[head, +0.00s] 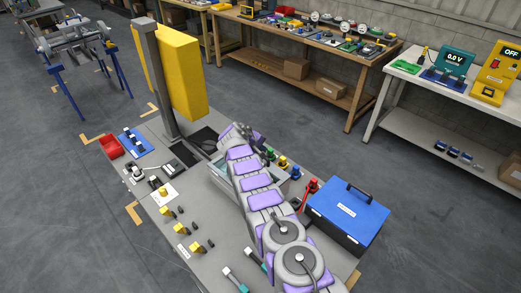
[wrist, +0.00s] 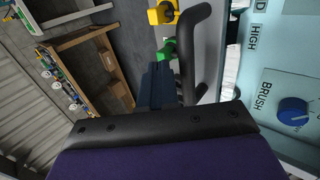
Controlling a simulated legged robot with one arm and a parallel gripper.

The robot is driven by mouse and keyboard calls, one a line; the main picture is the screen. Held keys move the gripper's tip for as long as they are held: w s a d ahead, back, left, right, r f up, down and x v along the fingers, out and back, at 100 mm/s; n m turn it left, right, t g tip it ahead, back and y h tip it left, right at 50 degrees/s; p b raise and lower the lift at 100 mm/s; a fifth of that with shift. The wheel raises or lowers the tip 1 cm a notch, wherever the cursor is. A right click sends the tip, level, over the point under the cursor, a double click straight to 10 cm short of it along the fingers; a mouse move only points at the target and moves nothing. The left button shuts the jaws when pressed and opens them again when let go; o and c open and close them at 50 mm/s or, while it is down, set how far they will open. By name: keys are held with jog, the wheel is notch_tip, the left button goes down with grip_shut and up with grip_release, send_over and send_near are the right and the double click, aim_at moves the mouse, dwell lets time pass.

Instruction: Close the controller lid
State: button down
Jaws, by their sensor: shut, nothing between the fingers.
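The controller (head: 222,181) is a pale box on the grey bench, mostly hidden under my arm in the head view. In the wrist view its light blue panel (wrist: 262,68) fills the right side, with a blue knob (wrist: 293,111) and the words HIGH and BRUSH. The panel face is exposed. I cannot make out the lid clearly. My gripper (head: 257,138) is shut and empty, above the far side of the controller. A black curved bar (wrist: 206,48) stands beside the panel in the wrist view; I cannot tell what it belongs to.
A blue toolbox (head: 345,212) stands right of the controller. Green, yellow and blue plugs (head: 283,162) stand along its far side. A yellow cabinet (head: 178,73) on a grey post rises at the back left. Small parts and a red bin (head: 111,146) occupy the bench's left.

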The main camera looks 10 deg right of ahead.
jog(key=shift+s+r, duration=0.1)
jog(key=shift+r, duration=0.25)
jog(key=a+f+p+v, duration=0.1)
jog(key=p+v, duration=0.3)
jog(key=v, duration=1.3)
jog(key=s+d+r+m+g+y, duration=0.15)
jog(key=s+d+r, duration=0.35)
jog(key=s+r, duration=0.5)
jog(key=s+d+r+m+g, duration=0.2)
jog(key=s+d+r, duration=0.2)
jog(key=s+r, duration=0.6)
jog(key=s+a+m+g+y, duration=0.1)
jog(key=s+y, duration=0.1)
jog(key=s, duration=1.8)
jog(key=s+a+m+g+y, duration=0.1)
jog(key=s+a+m+y, duration=0.1)
jog(key=s, duration=1.8)
jog(key=shift+s+g+y, duration=0.35)
jog(key=shift+y, duration=0.3)
